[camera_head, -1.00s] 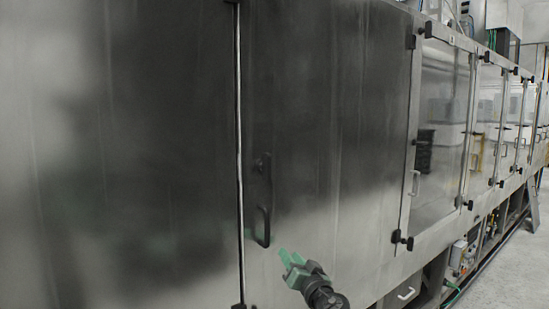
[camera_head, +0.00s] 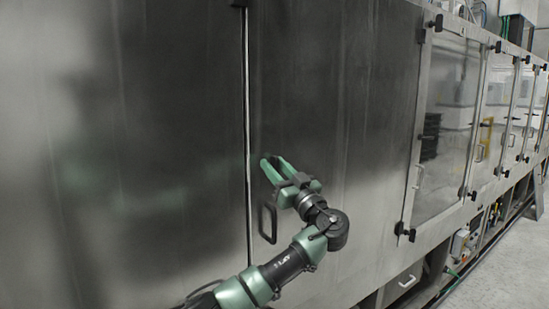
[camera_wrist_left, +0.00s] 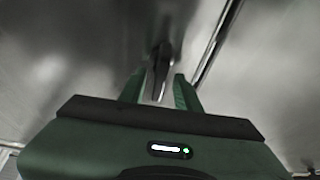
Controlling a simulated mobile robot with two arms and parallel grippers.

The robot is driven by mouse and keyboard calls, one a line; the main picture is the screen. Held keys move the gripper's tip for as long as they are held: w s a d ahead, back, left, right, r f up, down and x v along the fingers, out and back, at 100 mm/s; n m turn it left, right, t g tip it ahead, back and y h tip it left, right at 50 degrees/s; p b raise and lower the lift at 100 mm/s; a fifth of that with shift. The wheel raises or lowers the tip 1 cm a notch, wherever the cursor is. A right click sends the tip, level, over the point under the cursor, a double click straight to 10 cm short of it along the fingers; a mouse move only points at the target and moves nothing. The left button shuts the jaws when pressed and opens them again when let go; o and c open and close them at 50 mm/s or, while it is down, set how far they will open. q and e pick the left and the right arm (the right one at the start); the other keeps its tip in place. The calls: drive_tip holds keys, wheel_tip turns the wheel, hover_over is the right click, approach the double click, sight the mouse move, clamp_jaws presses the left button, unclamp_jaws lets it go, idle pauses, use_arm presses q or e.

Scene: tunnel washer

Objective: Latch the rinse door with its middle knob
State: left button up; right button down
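The rinse door appears to be the steel panel (camera_head: 340,120) right of the narrow vertical seam, with a black pull handle (camera_head: 264,222) near that seam. My left gripper (camera_head: 272,170) is just above the handle, its green fingers toward the panel. In the left wrist view the two fingers (camera_wrist_left: 159,90) stand apart, and a dark knob (camera_wrist_left: 162,56) shows in the gap, around or just beyond the tips. I cannot tell whether they touch it. In the head view the gripper hides the knob. My right gripper is in neither view.
Another steel panel (camera_head: 120,130) lies left of the seam. To the right, a windowed door (camera_head: 446,125) has black latches (camera_head: 404,231) and a pale handle. Pipework and a grey floor (camera_head: 500,270) run along the lower right. The space before the panels looks clear.

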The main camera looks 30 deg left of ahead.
use_arm(q)
drive_tip(key=shift+w+a, duration=0.15)
drive_tip(key=shift+w, duration=0.1)
drive_tip(key=shift+c, duration=0.3)
drive_tip(key=shift+s, duration=0.1)
clamp_jaws()
